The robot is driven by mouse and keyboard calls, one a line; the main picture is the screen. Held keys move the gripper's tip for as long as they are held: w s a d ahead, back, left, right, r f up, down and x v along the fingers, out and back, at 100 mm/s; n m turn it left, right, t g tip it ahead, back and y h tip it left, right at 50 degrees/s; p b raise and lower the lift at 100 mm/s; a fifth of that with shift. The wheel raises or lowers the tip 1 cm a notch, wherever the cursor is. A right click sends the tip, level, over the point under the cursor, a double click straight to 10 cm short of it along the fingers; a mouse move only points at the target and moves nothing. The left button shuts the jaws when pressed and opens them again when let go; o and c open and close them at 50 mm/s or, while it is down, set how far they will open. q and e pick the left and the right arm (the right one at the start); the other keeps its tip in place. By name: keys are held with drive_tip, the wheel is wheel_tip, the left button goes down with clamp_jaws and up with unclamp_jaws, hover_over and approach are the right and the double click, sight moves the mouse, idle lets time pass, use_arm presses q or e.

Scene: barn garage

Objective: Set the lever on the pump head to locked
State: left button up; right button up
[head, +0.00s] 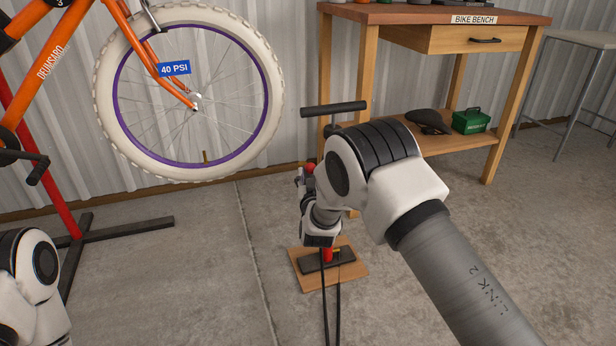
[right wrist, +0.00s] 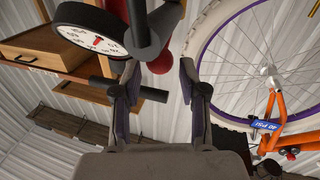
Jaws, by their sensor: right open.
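The floor pump shows in the head view with its black T-handle (head: 334,109) upright and its foot on a wooden board (head: 352,277). My right arm hides most of the pump's body. My right gripper (head: 304,180) is beside the upper pump, near a red part (head: 310,167). In the right wrist view its fingers (right wrist: 158,78) are apart with nothing clearly between them. Ahead of them are a dark grey forked part (right wrist: 145,35), a red part (right wrist: 160,60) and a round gauge (right wrist: 90,38). I cannot tell which part is the lever, or its setting. My left gripper is out of view.
An orange bike's white-tyred wheel (head: 265,90) with a "40 PSI" tag (head: 174,68) hangs at the left, above a stand's dark foot (head: 125,229). The bike bench (head: 440,14) stands behind. Black hoses (head: 324,310) run forward from the pump.

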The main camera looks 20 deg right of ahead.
sight(311, 174)
drive_tip(key=b+x, duration=0.1)
drive_tip(key=x, duration=0.2)
drive_tip(key=shift+f, duration=0.2)
drive_tip(key=shift+w+d+r, duration=0.1)
drive_tip(key=shift+w+r, duration=0.05)
drive_tip(key=shift+w, duration=0.1)
clamp_jaws()
drive_tip(key=shift+s+f+t+b, duration=0.15)
drive_tip(key=shift+f+t+b, duration=0.5)
drive_tip(key=shift+b, duration=0.1)
drive_tip(key=shift+m+t+b, duration=0.3)
drive_tip(key=shift+t, duration=0.05)
drive_tip(key=shift+s+r+h, duration=0.1)
drive_tip(key=shift+r+h, duration=0.05)
drive_tip(key=shift+h, duration=0.15)
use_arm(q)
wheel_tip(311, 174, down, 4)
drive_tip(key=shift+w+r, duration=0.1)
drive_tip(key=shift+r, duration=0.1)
use_arm(e)
unclamp_jaws()
